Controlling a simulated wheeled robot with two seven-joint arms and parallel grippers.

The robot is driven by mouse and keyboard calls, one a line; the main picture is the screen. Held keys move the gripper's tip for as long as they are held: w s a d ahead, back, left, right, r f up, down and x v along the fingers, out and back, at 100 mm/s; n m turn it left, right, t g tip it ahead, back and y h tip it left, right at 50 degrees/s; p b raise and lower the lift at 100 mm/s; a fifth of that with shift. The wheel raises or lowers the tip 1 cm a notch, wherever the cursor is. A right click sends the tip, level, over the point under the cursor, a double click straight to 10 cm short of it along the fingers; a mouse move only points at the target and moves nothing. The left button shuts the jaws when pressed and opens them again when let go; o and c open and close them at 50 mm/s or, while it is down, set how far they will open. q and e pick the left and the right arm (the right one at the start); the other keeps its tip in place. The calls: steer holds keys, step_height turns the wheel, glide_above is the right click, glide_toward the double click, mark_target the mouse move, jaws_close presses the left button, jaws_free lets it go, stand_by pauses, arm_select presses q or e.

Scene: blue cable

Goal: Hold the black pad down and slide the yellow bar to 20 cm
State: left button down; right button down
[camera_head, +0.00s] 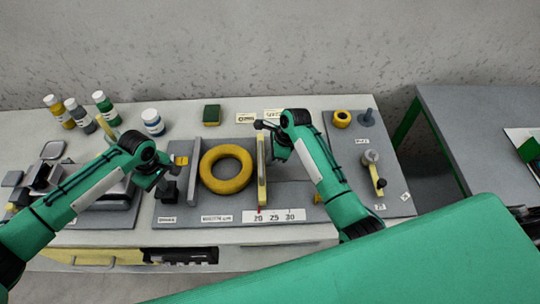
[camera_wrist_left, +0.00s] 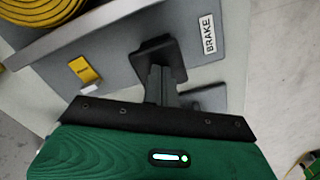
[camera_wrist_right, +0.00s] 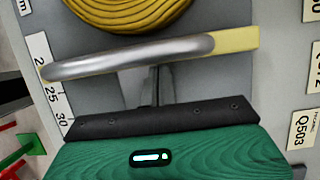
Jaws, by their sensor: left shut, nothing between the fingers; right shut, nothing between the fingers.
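The black pad (camera_wrist_left: 150,48) beside the BRAKE label is at the left end of the grey board. My left gripper (camera_head: 164,190) is shut, its fingertips at the pad; they hide part of it, and I cannot tell how far it is pressed. The upright yellow bar (camera_head: 262,168) stands right of the yellow ring, its red pointer about over the 20 mark of the white scale (camera_head: 275,216). My right gripper (camera_head: 268,140) is shut and empty on the bar's right side. In the right wrist view its fingers (camera_wrist_right: 154,88) are at the bar's grey metal part (camera_wrist_right: 130,57); contact is unclear.
The yellow ring (camera_head: 227,168) lies between a grey upright plate (camera_head: 194,170) and the bar. Several bottles (camera_head: 104,106) and a sponge (camera_head: 212,114) stand behind. A grey panel with a crank (camera_head: 374,172) is at right, a scale-like device (camera_head: 105,190) at left.

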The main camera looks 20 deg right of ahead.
arm_select(q)
steer(key=shift+f, duration=0.1)
arm_select(e)
steer(key=shift+d, duration=0.1)
steer(key=shift+s+d, duration=0.1)
steer(key=shift+d, duration=0.2)
steer(key=d, duration=0.3)
steer(key=shift+s, duration=0.4)
steer(key=v, duration=1)
steer(key=shift+d, duration=0.1)
